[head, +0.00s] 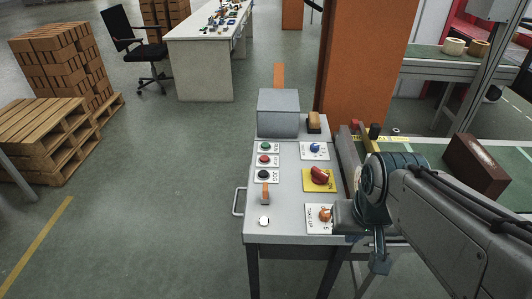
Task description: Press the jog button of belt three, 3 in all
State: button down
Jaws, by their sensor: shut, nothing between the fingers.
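A grey control desk (284,205) stands in the middle of the head view. On its left side is a column of three white plates with a green button (264,146), a red button (264,160) and a black button (263,174). The black button's plate seems to read JOG; the print is tiny. No belt number is readable. My gripper (338,214) is shut and empty at the desk's right front, close to an orange knob (325,214) on a white plate. I cannot tell whether they touch. The gripper is right of and nearer than the black button, clear of it.
A yellow plate with a red rotary knob (319,176), a blue button (315,147), an orange lever (265,193) and a white round button (264,221) share the desktop. A grey box (278,113) stands at its back. A conveyor with a brown box (475,165) lies right.

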aim_at(262, 174)
jog(key=z, duration=3.7)
jog(key=k, duration=1.9)
jog(key=u, duration=1.5)
